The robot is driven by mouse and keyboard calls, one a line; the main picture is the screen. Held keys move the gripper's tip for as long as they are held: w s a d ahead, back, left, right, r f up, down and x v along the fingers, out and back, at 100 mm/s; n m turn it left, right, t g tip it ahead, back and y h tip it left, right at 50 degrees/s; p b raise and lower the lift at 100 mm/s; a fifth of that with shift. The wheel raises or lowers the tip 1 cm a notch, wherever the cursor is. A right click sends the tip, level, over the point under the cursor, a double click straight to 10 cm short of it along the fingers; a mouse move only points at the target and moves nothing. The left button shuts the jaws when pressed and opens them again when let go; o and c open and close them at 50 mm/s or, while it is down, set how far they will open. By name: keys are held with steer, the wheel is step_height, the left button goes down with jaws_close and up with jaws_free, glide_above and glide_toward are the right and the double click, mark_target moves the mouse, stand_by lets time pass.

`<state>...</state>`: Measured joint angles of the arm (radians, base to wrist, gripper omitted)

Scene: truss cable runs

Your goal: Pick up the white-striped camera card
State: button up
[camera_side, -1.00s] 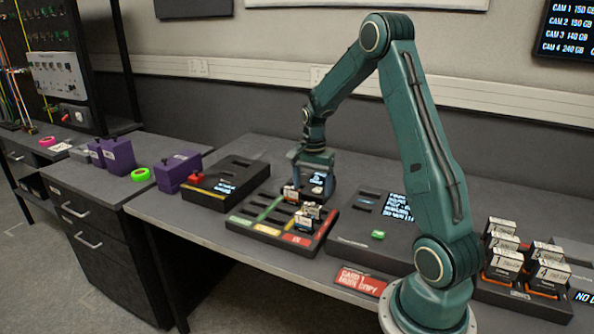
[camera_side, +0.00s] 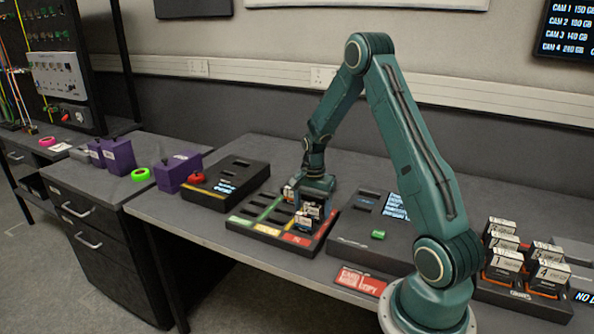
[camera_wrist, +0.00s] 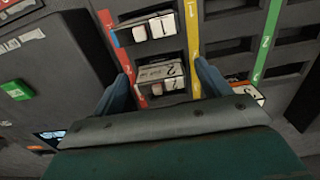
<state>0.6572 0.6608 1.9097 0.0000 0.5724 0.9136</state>
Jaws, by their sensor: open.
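My gripper (camera_wrist: 163,72) is open in the wrist view, with one finger on each side of a pale card (camera_wrist: 160,70) marked 2. This card stands in a slot beside the red strip of the dark sorting tray (camera_side: 237,224). Another card (camera_wrist: 152,27) marked 1 stands in the slot above it in the picture. A third card (camera_wrist: 247,93) is partly hidden behind the right finger. In the side view my gripper (camera_side: 313,190) is low over the tray and hides part of the cards. I cannot tell which card has the white stripe.
A dark card reader (camera_side: 355,228) with a green item (camera_side: 378,235) sits right of the tray. Another dark box (camera_side: 222,188) is at its back left. Purple boxes (camera_side: 177,172) stand farther left. A rack of cards (camera_side: 520,270) stands right of my base.

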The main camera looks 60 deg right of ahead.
steer(key=shift+f, duration=0.9)
steer(key=c, duration=1.1)
